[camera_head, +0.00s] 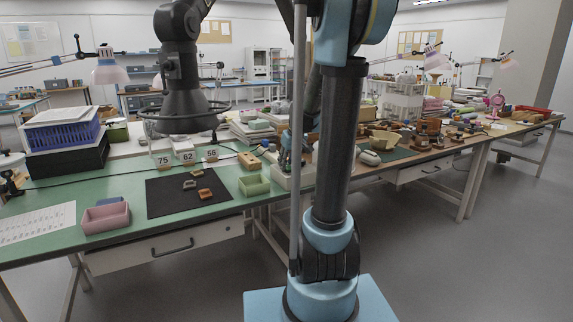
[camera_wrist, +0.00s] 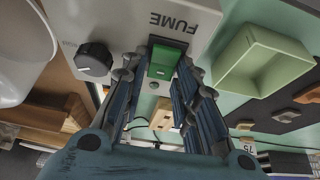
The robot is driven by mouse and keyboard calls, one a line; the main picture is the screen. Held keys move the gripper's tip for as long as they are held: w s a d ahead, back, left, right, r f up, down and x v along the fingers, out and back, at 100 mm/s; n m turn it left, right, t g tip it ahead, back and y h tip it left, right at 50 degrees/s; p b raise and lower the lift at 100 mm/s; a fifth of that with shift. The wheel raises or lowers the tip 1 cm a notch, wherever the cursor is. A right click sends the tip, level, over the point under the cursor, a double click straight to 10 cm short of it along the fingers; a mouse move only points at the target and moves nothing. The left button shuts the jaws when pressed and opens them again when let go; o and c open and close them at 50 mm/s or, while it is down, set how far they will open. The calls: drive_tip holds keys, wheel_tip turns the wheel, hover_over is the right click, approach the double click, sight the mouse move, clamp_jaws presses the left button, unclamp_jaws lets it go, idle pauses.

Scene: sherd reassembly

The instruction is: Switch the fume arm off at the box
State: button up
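The light grey control box (camera_wrist: 120,22) marked FUME fills the top of the wrist view, upside down. It has a green rocker switch (camera_wrist: 164,62) and a black round knob (camera_wrist: 94,60). In the head view the box (camera_head: 292,181) stands at the bench's front edge, partly behind my arm. The black fume arm hood (camera_head: 183,108) hangs over the bench at the left. My gripper (camera_wrist: 160,75) is open and empty, its two fingers on either side of the switch; I cannot tell whether they touch the box. It also shows in the head view (camera_head: 288,160).
A pale green tray (camera_wrist: 262,60) lies right beside the box; the head view shows it too (camera_head: 254,185). A black mat (camera_head: 165,203) with sherds, number cards (camera_head: 187,157) and a pink tray (camera_head: 105,217) lie further left. A white round object (camera_wrist: 22,55) is near the knob.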

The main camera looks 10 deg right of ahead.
drive_tip(key=shift+o, duration=0.5)
drive_tip(key=shift+r, duration=0.1)
drive_tip(key=v, duration=1.1)
drive_tip(key=shift+r, duration=0.35)
drive_tip(key=shift+s, duration=0.1)
